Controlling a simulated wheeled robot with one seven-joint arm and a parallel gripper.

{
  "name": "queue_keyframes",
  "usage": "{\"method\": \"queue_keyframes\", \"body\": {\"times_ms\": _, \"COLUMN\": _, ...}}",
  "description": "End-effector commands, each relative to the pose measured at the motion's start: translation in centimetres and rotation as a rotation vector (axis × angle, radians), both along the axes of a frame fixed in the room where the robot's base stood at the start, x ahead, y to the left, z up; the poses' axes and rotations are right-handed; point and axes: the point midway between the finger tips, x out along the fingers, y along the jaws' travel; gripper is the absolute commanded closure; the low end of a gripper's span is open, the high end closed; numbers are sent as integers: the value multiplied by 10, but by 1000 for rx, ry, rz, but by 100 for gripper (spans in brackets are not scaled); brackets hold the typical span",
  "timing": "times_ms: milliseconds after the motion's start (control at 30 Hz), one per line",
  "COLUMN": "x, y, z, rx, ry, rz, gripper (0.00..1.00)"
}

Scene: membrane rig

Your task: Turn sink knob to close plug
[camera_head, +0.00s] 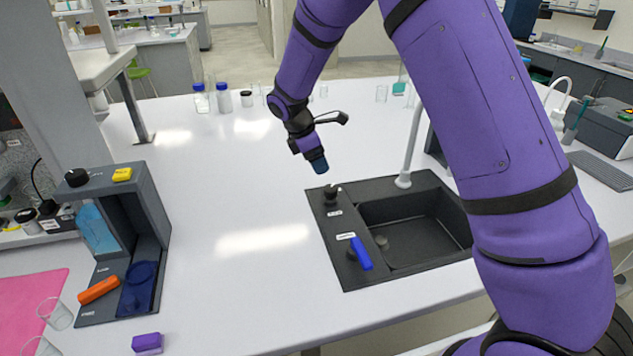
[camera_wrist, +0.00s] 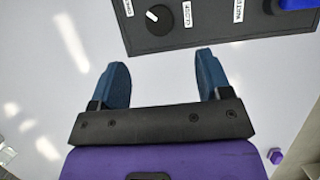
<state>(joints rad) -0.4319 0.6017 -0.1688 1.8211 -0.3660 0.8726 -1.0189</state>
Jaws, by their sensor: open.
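A dark sink (camera_head: 400,278) is set in the white bench, with its basin on the right and a control panel along its left side. A round black knob (camera_head: 330,194) stands at the panel's far end beside a white label. In the wrist view the knob (camera_wrist: 159,20) shows a white pointer mark and has labels around it. A blue lever (camera_head: 361,253) sits nearer on the panel; its edge also shows in the wrist view (camera_wrist: 294,4). My gripper (camera_head: 318,164) is open and empty, above the bench just beyond the knob, apart from it. Whether the plug is open is unclear.
A pale faucet (camera_head: 409,150) rises behind the basin. A grey dispenser stand (camera_head: 150,210) with an orange piece (camera_head: 99,290) is at the left. Bottles (camera_head: 224,97) and glassware stand along the far edge. The bench between stand and sink is clear.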

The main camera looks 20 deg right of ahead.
Motion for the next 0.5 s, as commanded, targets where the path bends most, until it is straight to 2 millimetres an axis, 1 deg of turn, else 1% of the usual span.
{"method": "queue_keyframes", "body": {"times_ms": 167, "x": 1, "y": -3, "z": -11, "rx": -6, "ry": 7, "rz": 8, "gripper": 29}}
{"method": "queue_keyframes", "body": {"times_ms": 267, "x": 1, "y": -8, "z": -24, "rx": -6, "ry": 7, "rz": 7, "gripper": 29}}
{"method": "queue_keyframes", "body": {"times_ms": 500, "x": 0, "y": -25, "z": -64, "rx": -5, "ry": 7, "rz": 6, "gripper": 29}}
